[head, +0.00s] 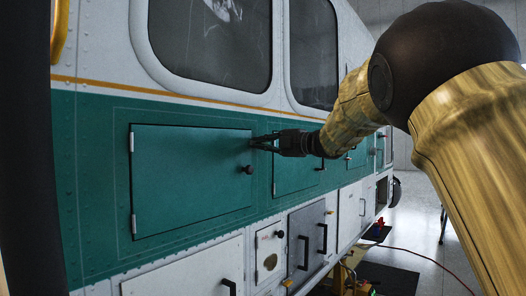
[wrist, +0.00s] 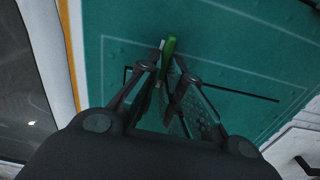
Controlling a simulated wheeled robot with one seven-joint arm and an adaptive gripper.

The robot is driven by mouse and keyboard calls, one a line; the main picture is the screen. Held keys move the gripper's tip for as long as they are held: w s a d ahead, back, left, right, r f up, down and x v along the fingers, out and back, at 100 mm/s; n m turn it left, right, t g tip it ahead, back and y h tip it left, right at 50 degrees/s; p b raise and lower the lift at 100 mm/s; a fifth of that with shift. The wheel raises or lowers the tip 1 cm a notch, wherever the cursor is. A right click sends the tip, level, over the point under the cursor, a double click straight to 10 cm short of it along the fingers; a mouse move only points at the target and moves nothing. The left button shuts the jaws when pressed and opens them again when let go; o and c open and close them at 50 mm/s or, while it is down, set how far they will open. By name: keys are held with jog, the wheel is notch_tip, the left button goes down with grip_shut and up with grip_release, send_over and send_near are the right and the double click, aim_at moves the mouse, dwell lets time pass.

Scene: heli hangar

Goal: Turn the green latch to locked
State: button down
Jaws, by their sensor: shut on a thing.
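The green latch (wrist: 169,46) shows in the wrist view as a small bright green handle against the teal side panel, with a small pale piece beside its end. My gripper (wrist: 167,70) is shut on the latch, its two dark fingers on either side of it. In the head view my gripper (head: 262,143) reaches the teal side near the upper right edge of a large teal door (head: 185,180). The latch is hidden there behind the fingers, so I cannot tell its turn angle from that view.
A black knob (head: 247,169) sits on the large door just below my gripper. Windows (head: 210,40) lie above. White and grey compartment doors with black handles (head: 322,238) line the lower side. A red hose (head: 425,256) crosses the floor at right.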

jog(key=shift+d+n+b, duration=0.1)
jog(key=shift+n+b, duration=0.2)
jog(key=shift+n, duration=0.1)
jog(key=c, duration=1.6)
grip_release()
jog(key=shift+w+d, duration=0.1)
jog(key=shift+o, duration=0.2)
jog(key=v, duration=1.2)
jog(key=shift+f, duration=0.1)
